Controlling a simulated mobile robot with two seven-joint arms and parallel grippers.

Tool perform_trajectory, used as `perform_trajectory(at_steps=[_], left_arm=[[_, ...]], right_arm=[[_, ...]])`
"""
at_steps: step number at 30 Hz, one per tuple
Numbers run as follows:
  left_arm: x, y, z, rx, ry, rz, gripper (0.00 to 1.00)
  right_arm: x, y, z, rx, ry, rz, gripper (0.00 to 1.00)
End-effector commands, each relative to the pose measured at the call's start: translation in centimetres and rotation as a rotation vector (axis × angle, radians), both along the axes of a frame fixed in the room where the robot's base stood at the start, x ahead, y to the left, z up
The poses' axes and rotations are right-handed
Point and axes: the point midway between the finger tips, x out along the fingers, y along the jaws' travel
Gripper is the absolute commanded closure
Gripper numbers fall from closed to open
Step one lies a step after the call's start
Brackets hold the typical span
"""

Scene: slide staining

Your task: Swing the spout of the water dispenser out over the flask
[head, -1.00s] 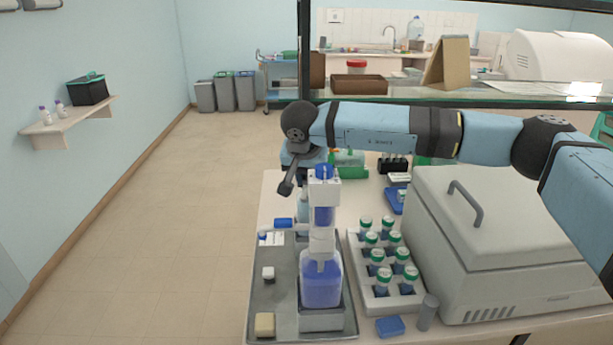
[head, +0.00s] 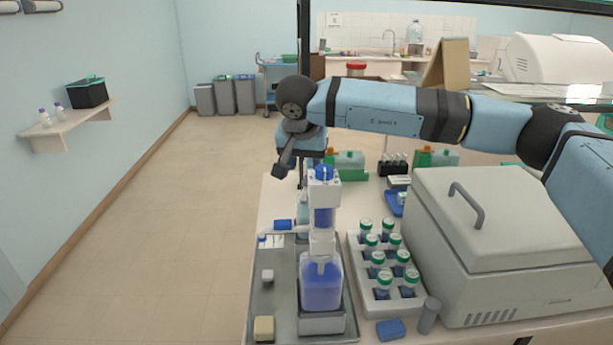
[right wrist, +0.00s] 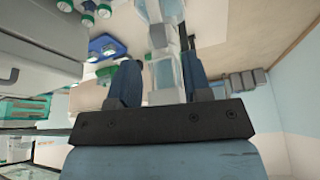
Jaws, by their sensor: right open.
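A dispenser with a white body, a blue top and a bottle of blue liquid (head: 321,285) stands upright on the grey tray in the head view. Behind it, a pale blue, partly hidden bottle (head: 303,208) may be the water dispenser. Its spout and the flask cannot be made out clearly. My right gripper (head: 283,168) is behind and above the front dispenser, apart from it. In the right wrist view its fingers (right wrist: 160,78) are spread, with a pale clear cylinder (right wrist: 167,72) showing between or beyond them; contact cannot be told. My left gripper is not in view.
The grey tray (head: 272,300) also bears small blocks and a blue-ended item (head: 284,224). A rack of green-capped tubes (head: 360,300) stands just to the right. A large grey lidded machine (head: 510,240) fills the table's right side. Green-based bottles (head: 349,162) stand at the back.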

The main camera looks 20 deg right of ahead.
Motion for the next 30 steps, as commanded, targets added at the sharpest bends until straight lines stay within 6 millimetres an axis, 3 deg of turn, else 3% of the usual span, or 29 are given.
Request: perform_trajectory(at_steps=[3,9,15,23,26,29,30], left_arm=[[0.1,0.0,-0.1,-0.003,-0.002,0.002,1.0],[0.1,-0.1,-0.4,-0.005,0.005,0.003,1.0],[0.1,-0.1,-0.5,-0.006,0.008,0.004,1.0],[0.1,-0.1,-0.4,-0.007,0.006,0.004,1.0],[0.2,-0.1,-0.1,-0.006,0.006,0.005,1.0],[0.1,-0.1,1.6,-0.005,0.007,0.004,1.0],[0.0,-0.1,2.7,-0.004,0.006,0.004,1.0]], right_arm=[[-0.9,0.6,2.6,0.0,-0.002,0.003,0.55],[-2.1,1.3,5.9,-0.001,-0.001,0.001,0.55],[-2.6,1.6,7.2,0.0,0.0,0.001,0.55],[-2.7,1.6,7.4,-0.001,0.002,0.001,0.55],[-2.5,1.8,7.4,-0.007,0.008,-0.002,0.76],[-1.9,3.2,7.3,-0.053,0.045,-0.026,0.99],[-1.6,4.1,7.1,-0.083,0.065,-0.042,1.0]])
